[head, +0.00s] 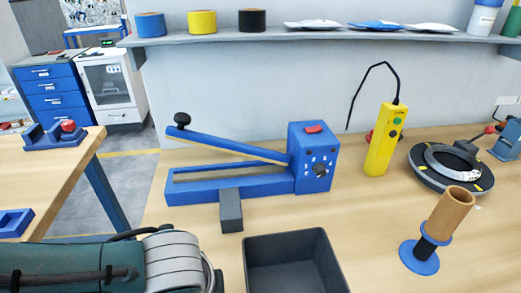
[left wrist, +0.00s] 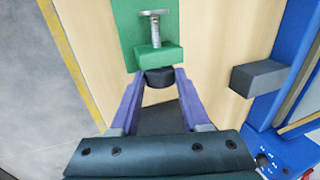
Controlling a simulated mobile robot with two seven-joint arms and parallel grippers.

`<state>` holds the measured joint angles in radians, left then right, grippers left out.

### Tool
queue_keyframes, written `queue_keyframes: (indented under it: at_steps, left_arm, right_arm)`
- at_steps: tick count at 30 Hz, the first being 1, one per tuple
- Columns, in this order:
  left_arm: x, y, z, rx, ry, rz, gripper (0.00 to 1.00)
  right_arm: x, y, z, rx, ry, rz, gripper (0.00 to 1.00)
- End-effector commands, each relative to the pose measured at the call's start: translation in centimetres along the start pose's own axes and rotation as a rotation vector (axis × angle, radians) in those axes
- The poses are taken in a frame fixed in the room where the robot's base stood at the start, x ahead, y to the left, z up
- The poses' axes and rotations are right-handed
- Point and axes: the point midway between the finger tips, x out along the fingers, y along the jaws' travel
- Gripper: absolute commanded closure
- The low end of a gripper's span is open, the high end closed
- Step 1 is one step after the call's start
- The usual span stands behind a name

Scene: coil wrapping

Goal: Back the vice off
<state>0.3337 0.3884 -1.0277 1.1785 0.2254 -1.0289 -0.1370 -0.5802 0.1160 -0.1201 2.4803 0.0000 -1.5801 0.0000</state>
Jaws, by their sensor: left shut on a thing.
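The green vice (left wrist: 152,32) shows at the top of the left wrist view, with a silver screw and crossbar (left wrist: 155,22) standing over a green block (left wrist: 157,56). A black round knob (left wrist: 159,78) sits at the near side of that block. My left gripper (left wrist: 159,74) has its two purple fingers on either side of the knob and is shut on it. The vice and the left fingers do not show in the head view. My right gripper is in neither view.
A blue lever tool (head: 230,185) stands on the bench behind an open dark bin (head: 290,235). To the right are a yellow control pendant (head: 383,140), a black turntable (head: 432,178) with a ring, and a brown tube (head: 450,212) on a blue stand. A shelf (head: 270,37) runs behind.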

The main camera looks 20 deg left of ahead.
Motion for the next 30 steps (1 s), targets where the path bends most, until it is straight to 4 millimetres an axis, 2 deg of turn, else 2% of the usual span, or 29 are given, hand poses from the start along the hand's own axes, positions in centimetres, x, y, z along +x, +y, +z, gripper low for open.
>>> queue_keyframes:
  at_steps: [8, 12, 19, 28, 29, 30]
  left_arm:
    - [0.0, 0.1, 0.0, 0.001, -0.002, -0.01, 0.89]
    - [0.0, 0.5, 0.0, 0.003, -0.001, -0.102, 0.89]
    - [0.5, 1.0, 0.1, 0.001, -0.004, -0.283, 0.89]
    - [0.2, 0.9, 0.1, 0.0, -0.003, -0.319, 0.89]
    - [0.2, 0.9, 0.1, 0.0, -0.004, -0.319, 0.5]
    - [0.2, 0.9, 0.1, 0.0, -0.004, -0.319, 0.46]
  right_arm:
    - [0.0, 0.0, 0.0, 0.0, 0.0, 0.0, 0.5]
    - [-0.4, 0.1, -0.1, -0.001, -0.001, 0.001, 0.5]
    - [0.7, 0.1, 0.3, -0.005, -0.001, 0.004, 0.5]
    - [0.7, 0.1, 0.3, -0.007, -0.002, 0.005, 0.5]
    - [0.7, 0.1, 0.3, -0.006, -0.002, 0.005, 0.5]
    - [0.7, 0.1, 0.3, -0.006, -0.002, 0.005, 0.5]
